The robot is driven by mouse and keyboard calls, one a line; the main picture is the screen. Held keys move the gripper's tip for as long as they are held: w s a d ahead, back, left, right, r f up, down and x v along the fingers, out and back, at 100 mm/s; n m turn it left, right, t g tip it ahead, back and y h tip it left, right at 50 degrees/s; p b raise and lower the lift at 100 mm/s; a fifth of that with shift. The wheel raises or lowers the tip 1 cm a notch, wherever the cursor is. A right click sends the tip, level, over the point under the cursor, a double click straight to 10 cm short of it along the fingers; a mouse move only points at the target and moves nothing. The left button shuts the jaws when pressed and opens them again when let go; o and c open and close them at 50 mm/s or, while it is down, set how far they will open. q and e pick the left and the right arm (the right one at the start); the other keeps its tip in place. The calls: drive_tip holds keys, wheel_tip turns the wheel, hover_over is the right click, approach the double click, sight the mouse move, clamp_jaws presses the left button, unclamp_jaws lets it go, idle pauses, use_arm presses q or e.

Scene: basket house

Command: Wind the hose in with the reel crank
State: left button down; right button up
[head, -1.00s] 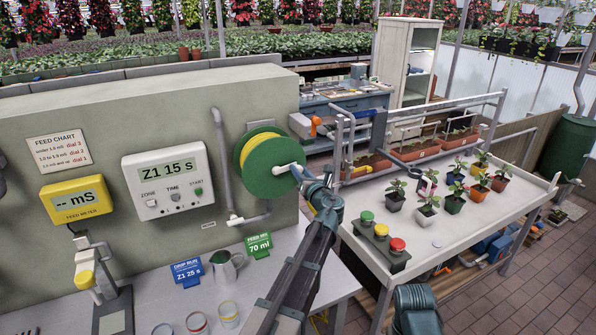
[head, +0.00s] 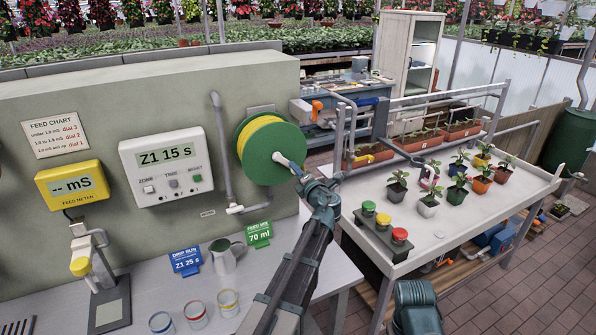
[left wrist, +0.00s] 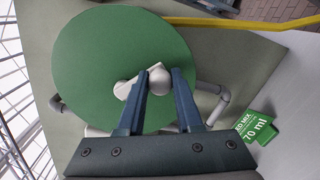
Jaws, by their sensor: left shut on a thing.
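The hose reel has a round green face (head: 262,172) and yellow hose (head: 242,135) wound behind it, mounted on the grey-green wall. Its white crank (head: 284,160) sits on the reel face. My left gripper (head: 298,172) is at the crank's outer end. In the left wrist view, its two fingers (left wrist: 159,76) are shut on the pale round crank knob (left wrist: 159,82), in front of the green disc (left wrist: 90,65). The yellow hose (left wrist: 240,24) leaves the reel toward the upper right there. My right gripper is out of sight; only part of my right arm shows at the bottom.
A grey pipe (head: 219,140) runs down the wall beside the reel. Below stand a jug (head: 223,258), several cups and a green sign (head: 258,234) on the bench. The white plant table (head: 455,225) with potted plants and coloured buttons (head: 384,220) is at right.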

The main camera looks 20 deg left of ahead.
use_arm(q)
drive_tip(key=shift+s+a+f+m, duration=0.1)
drive_tip(key=shift+s+f+m, duration=0.2)
drive_tip(key=shift+m, duration=0.5)
drive_tip(key=c, duration=0.6)
unclamp_jaws()
drive_tip(key=v, duration=1.3)
drive_tip(key=shift+s+d, duration=0.25)
drive_tip(key=shift+s, duration=0.05)
